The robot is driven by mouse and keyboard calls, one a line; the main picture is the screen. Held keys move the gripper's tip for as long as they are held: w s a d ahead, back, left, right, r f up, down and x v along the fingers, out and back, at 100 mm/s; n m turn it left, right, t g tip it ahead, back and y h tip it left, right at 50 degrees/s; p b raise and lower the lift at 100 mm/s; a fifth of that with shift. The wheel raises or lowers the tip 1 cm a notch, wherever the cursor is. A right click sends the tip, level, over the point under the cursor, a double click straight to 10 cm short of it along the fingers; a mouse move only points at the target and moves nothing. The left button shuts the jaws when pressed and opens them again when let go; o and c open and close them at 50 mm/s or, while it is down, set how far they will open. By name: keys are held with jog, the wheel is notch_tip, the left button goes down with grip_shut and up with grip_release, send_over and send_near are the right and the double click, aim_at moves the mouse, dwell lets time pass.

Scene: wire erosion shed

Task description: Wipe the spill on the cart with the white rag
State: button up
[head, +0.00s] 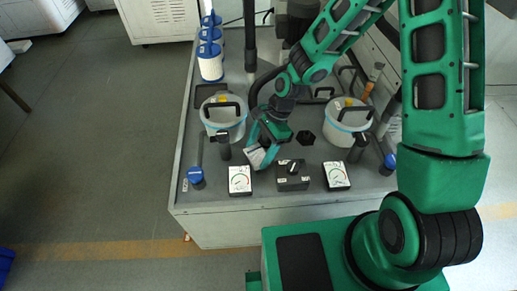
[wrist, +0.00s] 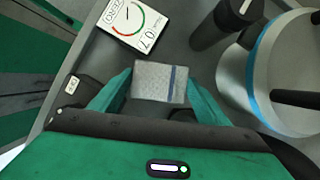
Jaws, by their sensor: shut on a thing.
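The white rag (wrist: 160,82), a small pale square block of cloth with a blue stripe, sits between the two green fingers of my gripper (wrist: 158,90) in the wrist view. In the head view my gripper (head: 265,146) points down at the front middle of the grey cart (head: 215,195). It is shut on the rag (head: 258,157), just behind the left dial gauge. I cannot tell whether the rag touches the cart top. I make out no spill in either view; my gripper and the rag may hide part of the surface.
Two white buckets (head: 222,117) (head: 347,122) stand left and right of my gripper. Dial gauges (head: 240,180) (head: 337,175) and a black switch box (head: 292,174) line the front edge. White filter cartridges (head: 210,62) stand at the back left. A black hexagonal piece (head: 305,137) lies right of my gripper.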

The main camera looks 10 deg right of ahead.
jog(key=shift+f, duration=0.9)
jog(key=shift+s, duration=0.1)
